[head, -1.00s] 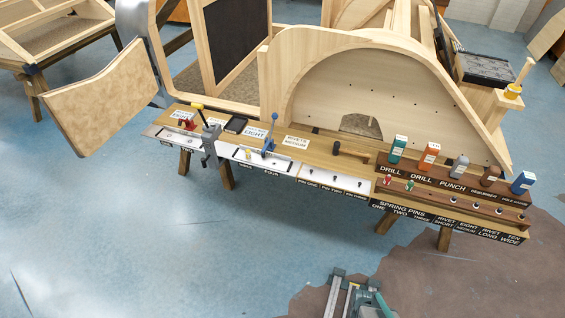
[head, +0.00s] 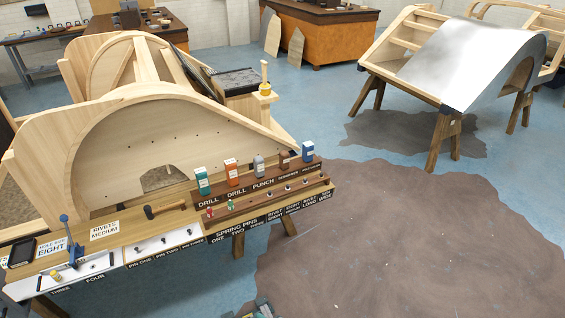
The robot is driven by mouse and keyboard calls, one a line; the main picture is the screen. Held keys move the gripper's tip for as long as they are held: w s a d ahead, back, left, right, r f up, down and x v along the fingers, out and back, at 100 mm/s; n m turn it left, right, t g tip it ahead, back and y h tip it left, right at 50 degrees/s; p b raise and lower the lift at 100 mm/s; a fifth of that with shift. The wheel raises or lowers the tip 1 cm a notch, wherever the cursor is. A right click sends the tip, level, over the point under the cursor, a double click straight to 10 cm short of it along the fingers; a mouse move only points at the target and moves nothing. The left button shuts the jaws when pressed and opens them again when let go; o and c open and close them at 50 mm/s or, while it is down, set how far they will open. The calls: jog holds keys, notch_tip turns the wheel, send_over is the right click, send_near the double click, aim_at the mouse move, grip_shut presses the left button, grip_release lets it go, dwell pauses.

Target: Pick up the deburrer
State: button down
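The deburrer (head: 283,160) appears to be the small brown item standing upright at the deburrer label, on the dark wooden tool rack (head: 246,202). It stands between the grey punch and the blue item at the rack's right end. Only a sliver of my gripper (head: 262,311) or arm shows at the bottom edge, well below and apart from the rack. Its fingers are cut off, so I cannot see whether they are open or hold anything.
Beside the deburrer stand the blue hole gauge item (head: 308,151), the grey punch (head: 259,166), and the orange (head: 231,172) and teal (head: 203,181) drills. A hammer (head: 165,209) lies left on the bench. A curved wooden frame rises behind. The floor in front is clear.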

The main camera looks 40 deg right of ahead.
dwell(0.3)
jog(key=c, duration=0.5)
grip_release()
